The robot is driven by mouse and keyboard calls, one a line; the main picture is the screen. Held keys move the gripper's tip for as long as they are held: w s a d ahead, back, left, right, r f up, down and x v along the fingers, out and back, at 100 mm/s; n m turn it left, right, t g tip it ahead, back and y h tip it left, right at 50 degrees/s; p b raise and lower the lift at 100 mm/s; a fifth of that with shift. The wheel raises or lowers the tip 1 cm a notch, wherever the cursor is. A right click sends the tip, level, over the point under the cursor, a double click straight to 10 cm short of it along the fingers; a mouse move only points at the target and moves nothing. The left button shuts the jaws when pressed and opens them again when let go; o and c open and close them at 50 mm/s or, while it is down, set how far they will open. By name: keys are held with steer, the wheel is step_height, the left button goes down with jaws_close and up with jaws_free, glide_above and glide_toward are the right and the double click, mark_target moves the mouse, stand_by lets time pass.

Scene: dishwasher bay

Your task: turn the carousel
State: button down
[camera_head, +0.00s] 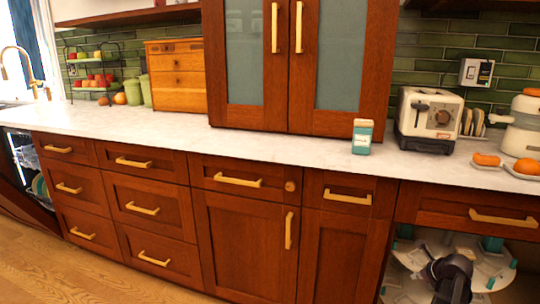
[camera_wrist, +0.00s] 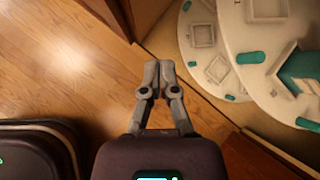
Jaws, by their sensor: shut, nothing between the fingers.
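The carousel (camera_head: 402,288) is a white round rack in the open lower cabinet at the bottom right of the head view. It has a white upper tier and a lower tier, with teal pegs or handles on it. In the wrist view the white tiers (camera_wrist: 245,18) fill the upper right, with teal tabs along the rim and raised square frames. My gripper (camera_wrist: 159,68) is shut and empty, its fingertips just left of the carousel's rim and apart from it in the picture. In the head view my dark arm hides part of the carousel.
A wooden cabinet edge (camera_wrist: 112,14) stands at the upper left of the wrist view. A drawer with a brass handle (camera_head: 503,218) is above the carousel bay. The wooden floor (camera_head: 100,272) is clear. A toaster (camera_head: 428,118) and a teal-labelled box (camera_head: 362,137) stand on the counter.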

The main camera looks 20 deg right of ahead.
steer(key=w+a+f+n+g+y, duration=0.1)
steer(key=w+a+n, duration=0.4)
steer(key=a, duration=0.4)
steer(key=w+a+n+g+y+p, duration=0.1)
steer(key=w+a+n+g, duration=0.1)
steer(key=a+n, duration=0.6)
steer(key=w+a+f+n+g+y, duration=0.1)
steer(key=w+a+n, duration=0.3)
steer(key=a, duration=0.7)
steer(key=s+a+r+n+g+h+p, duration=0.1)
steer(key=s+a+n+g+h+p, duration=0.2)
steer(key=a+n, duration=1.9)
steer(key=a+r+m+p, duration=0.1)
steer(key=r+m+p, duration=0.1)
steer(key=r+p, duration=1.6)
steer(key=a+r+m+g+y+p, duration=0.1)
steer(key=a+r+m+p, duration=0.1)
steer(key=r+p, duration=1.7)
steer(key=shift+s+a+r, duration=0.25)
steer(key=shift+s+r, duration=0.15)
steer(key=shift+s, duration=0.05)
